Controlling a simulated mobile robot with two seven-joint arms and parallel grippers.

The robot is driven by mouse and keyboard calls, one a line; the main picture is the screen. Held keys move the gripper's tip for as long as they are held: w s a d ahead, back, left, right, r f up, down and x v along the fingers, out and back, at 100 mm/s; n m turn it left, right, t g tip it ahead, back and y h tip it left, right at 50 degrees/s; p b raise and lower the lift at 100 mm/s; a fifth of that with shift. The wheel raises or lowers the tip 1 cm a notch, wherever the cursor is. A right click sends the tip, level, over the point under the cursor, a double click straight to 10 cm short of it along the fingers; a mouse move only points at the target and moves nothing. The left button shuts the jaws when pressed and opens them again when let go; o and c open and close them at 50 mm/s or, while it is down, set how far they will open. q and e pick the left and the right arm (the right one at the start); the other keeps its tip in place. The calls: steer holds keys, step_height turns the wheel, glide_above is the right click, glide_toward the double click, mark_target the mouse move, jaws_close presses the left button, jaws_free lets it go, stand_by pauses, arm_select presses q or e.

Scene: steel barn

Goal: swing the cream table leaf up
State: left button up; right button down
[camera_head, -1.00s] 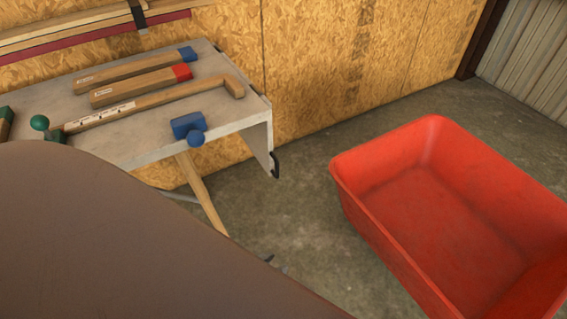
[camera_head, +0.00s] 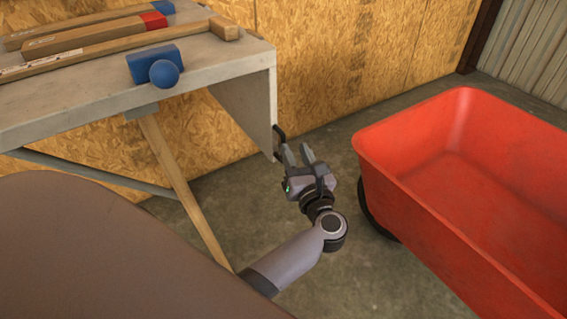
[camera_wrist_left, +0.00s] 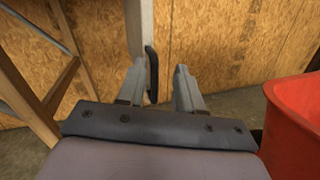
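The cream table leaf (camera_head: 245,108) hangs down at the right end of the cream table (camera_head: 205,62). A dark handle (camera_head: 279,143) sits on its lower outer edge. My left gripper (camera_head: 297,151) is open, with its fingertips pointing up close to the handle. In the left wrist view the leaf (camera_wrist_left: 140,35) is nearly edge-on. The handle (camera_wrist_left: 152,72) shows between the two spread fingers (camera_wrist_left: 159,78), nearer the left one; I cannot tell whether they touch. My right gripper is not in view.
A red cart (camera_head: 415,195) with a dark wheel stands just right of my left gripper. A wooden leg (camera_head: 180,185) slants below; an OSB wall stands behind.

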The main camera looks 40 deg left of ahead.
arm_select(q)
steer(key=w+a+n, duration=0.1)
steer(key=a, duration=0.1)
steer(key=w+a+f+n+g+b, duration=0.1)
steer(key=a, duration=0.1)
steer(key=w+a+f+n+g, duration=0.1)
steer(key=w+a, duration=0.1)
steer(key=shift+w+a+f+b, duration=0.1)
steer(key=shift+a+f+b, duration=0.1)
steer(key=shift+b, duration=0.2)
jaws_close()
